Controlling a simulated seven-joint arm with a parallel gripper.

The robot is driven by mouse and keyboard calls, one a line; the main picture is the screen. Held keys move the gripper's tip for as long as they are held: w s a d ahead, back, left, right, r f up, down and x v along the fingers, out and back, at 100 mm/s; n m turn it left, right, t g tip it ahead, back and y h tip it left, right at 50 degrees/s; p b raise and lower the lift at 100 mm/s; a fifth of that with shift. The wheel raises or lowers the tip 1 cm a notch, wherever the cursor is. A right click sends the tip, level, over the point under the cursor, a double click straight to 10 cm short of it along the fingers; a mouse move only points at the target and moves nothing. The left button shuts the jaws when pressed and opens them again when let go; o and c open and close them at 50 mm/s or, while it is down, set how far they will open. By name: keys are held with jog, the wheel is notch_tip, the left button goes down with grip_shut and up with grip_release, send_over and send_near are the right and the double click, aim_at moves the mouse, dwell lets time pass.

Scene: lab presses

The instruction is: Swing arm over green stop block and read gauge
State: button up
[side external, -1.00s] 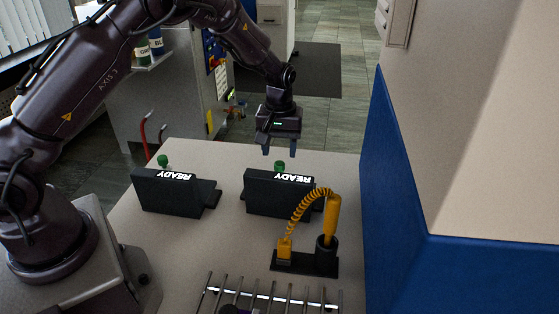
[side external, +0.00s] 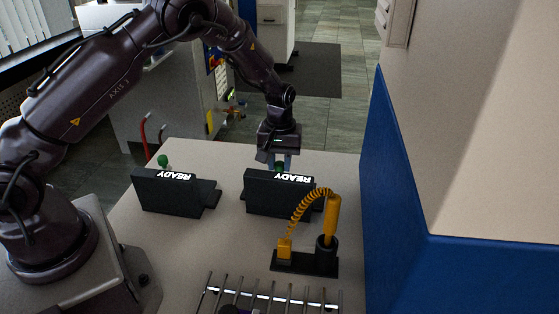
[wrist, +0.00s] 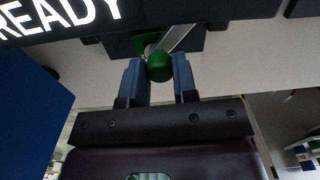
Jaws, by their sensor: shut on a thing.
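Two dark presses with lit "READY" signs stand on the table: a left press (side external: 165,195) and a right press (side external: 268,198). My gripper (side external: 279,164) is low behind the right press, its blue fingers shut on a green knob (side external: 279,168). In the wrist view the green knob (wrist: 159,67) sits between the fingers. A grey metal bar (wrist: 179,38) runs beside another green piece (wrist: 146,41), possibly the stop block, partly hidden behind the knob. The left press has its own green knob (side external: 162,160). No gauge reading is visible.
A yellow handheld tool with a coiled cord (side external: 331,215) stands on a black base in front of the right press. A metal rack (side external: 270,297) is at the table's front. A blue panel (side external: 395,200) borders the right side. Red handles (side external: 146,135) rise at the back left.

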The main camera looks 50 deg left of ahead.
aim_at(282, 166)
jog(key=shift+d+m, duration=0.4)
jog(key=shift+m, duration=0.5)
jog(key=o, duration=0.9)
jog(key=shift+o, duration=0.2)
notch_tip(282, 166, up, 13)
